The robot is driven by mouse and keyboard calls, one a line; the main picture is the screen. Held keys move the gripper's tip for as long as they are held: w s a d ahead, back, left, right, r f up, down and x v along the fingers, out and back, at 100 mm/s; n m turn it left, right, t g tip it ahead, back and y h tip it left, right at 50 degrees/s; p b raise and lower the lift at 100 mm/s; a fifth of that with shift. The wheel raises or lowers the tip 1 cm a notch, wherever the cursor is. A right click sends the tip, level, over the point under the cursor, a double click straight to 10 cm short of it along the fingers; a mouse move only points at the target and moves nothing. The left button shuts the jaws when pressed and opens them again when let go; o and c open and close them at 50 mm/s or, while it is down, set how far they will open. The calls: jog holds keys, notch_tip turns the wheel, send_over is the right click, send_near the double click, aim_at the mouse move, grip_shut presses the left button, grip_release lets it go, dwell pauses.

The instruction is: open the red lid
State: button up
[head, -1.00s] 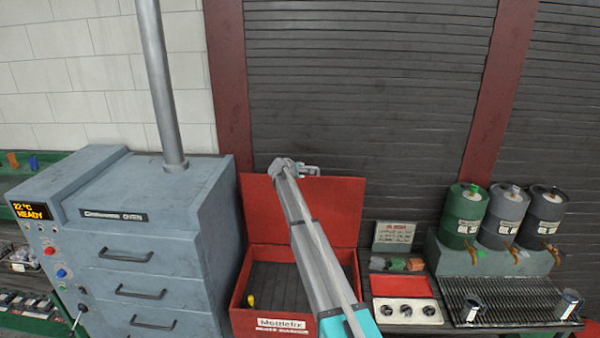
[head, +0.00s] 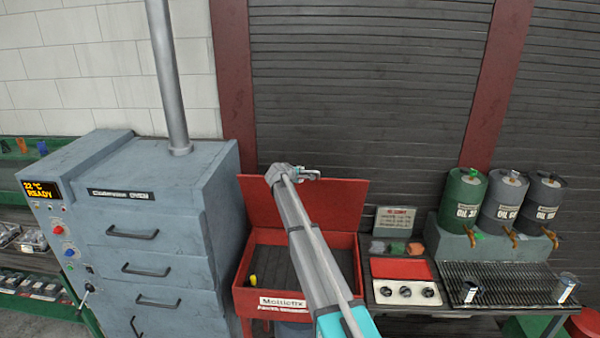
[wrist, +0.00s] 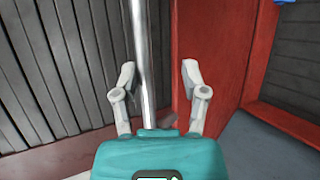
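The red lid (head: 345,205) belongs to a red parts washer (head: 240,296). In the head view it stands raised, leaning up against the back of the open basin, whose dark ribbed inside shows. My arm reaches across the washer and covers part of the lid. My gripper (head: 308,173) is at the lid's top edge, pointing right; I cannot tell whether it touches the lid. In the wrist view my gripper (wrist: 159,82) has its two fingers spread apart with nothing held. A silver rod shows between them, apart from the right finger.
A grey oven (head: 170,235) with drawers and a tall pipe (head: 165,75) stands close on the left. On the right are a bench with a small red panel (head: 402,269), a grate (head: 510,283) and oil drums (head: 505,207). A dark slatted shutter (head: 370,80) is behind.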

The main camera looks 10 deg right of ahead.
jog(key=s+a+f+b, duration=0.2)
jog(key=s+f+b, duration=0.3)
jog(key=s, duration=0.4)
jog(key=shift+s+f, duration=0.15)
jog(key=shift+f, duration=0.15)
jog(key=shift+d, duration=0.15)
jog(key=shift+s+r, duration=0.1)
jog(key=w+r+p+v, duration=0.1)
jog(key=p+v, duration=0.3)
jog(key=v, duration=0.3)
jog(key=r+p+v, duration=0.1)
jog(key=p+v, duration=0.4)
jog(key=v, duration=0.3)
jog(key=shift+w+a+r, duration=0.25)
jog(key=shift+r, duration=0.25)
dwell(1.4)
dwell(0.5)
jog(key=s+d+f+m+g+y+b, duration=0.2)
jog(key=s+d+f+m+g+b, duration=0.4)
jog(key=s+f, duration=0.7)
jog(key=s+d+f+m+g+y+b, duration=0.2)
jog(key=s+d+f+m+b, duration=0.2)
jog(key=s+d+f+b, duration=0.7)
jog(key=s+a+f+m+g+y+b, duration=0.2)
jog(key=s+f+b, duration=0.4)
jog(key=s+f, duration=0.4)
jog(key=s+a+m+y, duration=0.1)
jog(key=s, duration=0.2)
jog(key=shift+s+g+y, duration=0.25)
jog(key=shift+g+y, duration=0.05)
